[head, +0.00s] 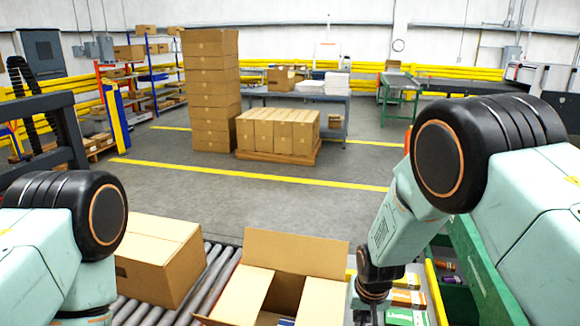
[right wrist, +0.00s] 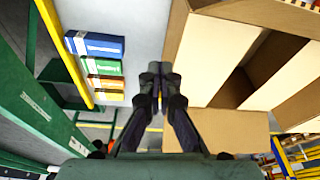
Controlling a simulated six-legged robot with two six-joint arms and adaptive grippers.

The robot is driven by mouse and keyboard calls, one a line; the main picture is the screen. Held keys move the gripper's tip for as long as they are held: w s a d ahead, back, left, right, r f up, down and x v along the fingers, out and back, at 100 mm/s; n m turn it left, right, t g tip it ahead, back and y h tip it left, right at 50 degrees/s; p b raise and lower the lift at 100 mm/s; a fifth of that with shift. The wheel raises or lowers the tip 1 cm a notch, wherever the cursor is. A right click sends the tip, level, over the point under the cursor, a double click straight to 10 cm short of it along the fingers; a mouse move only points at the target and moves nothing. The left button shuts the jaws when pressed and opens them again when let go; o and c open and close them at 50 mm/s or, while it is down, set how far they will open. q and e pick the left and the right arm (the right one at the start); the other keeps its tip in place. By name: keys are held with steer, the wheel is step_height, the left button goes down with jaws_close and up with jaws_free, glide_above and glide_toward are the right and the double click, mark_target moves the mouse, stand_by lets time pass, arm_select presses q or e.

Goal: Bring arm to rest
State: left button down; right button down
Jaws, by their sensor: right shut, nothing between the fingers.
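My right arm (head: 395,225) reaches down from the right of the head view. My right gripper (head: 368,290) is beside the right side of an open cardboard box (head: 295,252). In the right wrist view my right gripper (right wrist: 158,78) has its dark fingers together with nothing between them. The open box (right wrist: 235,130) lies to the right of the fingers there. My left arm (head: 60,240) comes in at the lower left of the head view, and its gripper is out of the picture.
Small coloured cartons (head: 405,298) lie right of my right gripper, beside a yellow rail (head: 436,293) and a green frame (head: 480,268). A closed box (head: 158,258) sits on the roller conveyor (head: 213,272). Stacked boxes (head: 210,90) stand behind, across open floor.

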steer(key=s+d+f+g+b, duration=0.1)
steer(key=s+d+f+b, duration=0.1)
steer(key=s+f+b, duration=0.3)
steer(key=s+d+f+b, duration=0.2)
steer(key=s+f+b, duration=0.4)
steer(key=s+f, duration=0.5)
steer(key=s+d+f+n+g+b, duration=0.1)
steer(key=s+f+b, duration=0.5)
steer(key=s, duration=1.4)
step_height(320, 180, down, 3)
steer(key=shift+s+d+g, duration=0.3)
steer(key=shift+s+d, duration=0.1)
steer(key=shift+d, duration=0.35)
steer(key=shift+s, duration=0.1)
